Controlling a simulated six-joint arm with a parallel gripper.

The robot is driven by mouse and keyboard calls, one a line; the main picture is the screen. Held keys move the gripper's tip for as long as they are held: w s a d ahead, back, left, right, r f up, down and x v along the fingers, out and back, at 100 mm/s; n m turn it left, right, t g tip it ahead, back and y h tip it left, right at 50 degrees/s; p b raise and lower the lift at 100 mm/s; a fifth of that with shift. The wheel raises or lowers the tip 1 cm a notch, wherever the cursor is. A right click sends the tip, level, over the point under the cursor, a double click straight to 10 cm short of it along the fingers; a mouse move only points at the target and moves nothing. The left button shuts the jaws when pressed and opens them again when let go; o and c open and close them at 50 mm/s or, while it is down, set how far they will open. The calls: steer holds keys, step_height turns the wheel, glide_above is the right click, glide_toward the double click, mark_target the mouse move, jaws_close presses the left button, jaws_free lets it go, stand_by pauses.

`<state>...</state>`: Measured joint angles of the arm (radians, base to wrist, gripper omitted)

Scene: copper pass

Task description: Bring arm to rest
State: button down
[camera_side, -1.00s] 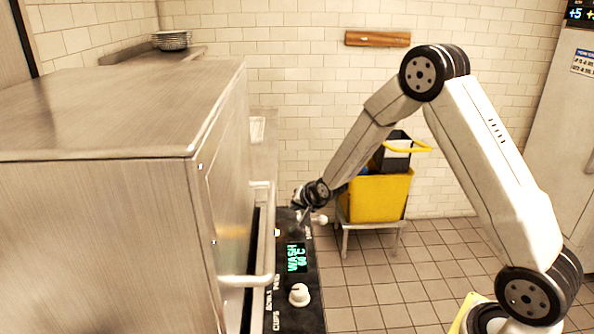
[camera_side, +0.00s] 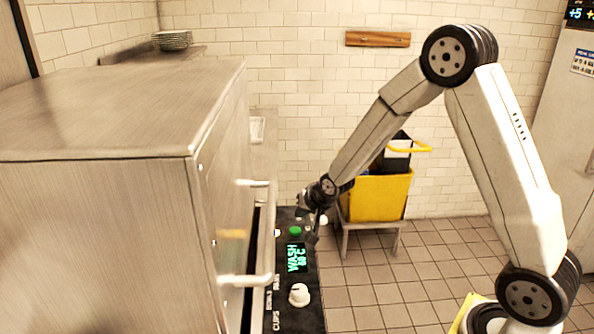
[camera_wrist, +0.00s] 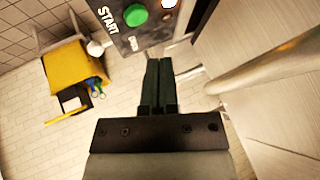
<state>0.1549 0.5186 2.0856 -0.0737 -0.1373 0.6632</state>
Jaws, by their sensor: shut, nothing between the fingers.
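My gripper (camera_wrist: 158,68) is shut and empty in the wrist view, its two dark fingers side by side. In the side view my gripper (camera_side: 312,232) is close beside the green start button (camera_side: 295,231) on the dark control panel (camera_side: 312,311). The wrist view shows the green button (camera_wrist: 136,16) beyond the fingertips, apart from them in the picture. The panel display (camera_side: 296,257) reads WASH 60 C. A white knob (camera_side: 299,294) sits at the panel's near end. My arm is bent, with its elbow high at the right.
The steel dishwasher (camera_side: 100,240) fills the left, with bar handles (camera_side: 246,281) on its front. Plates (camera_side: 172,40) are stacked on a shelf at the back. The tiled floor (camera_side: 400,275) in front of the panel is clear.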

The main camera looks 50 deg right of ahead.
steer(key=s+a+r+n+g, duration=0.1)
steer(key=s+a+n+g, duration=0.1)
steer(key=s, duration=0.8)
steer(key=s+a+r+n+g+y, duration=0.1)
steer(key=s+a+n, duration=0.4)
steer(key=s, duration=0.5)
steer(key=shift+s+a+r+n+g, duration=0.25)
steer(key=shift+r+n+g, duration=0.25)
steer(key=shift+n+g, duration=0.45)
stand_by(5.0)
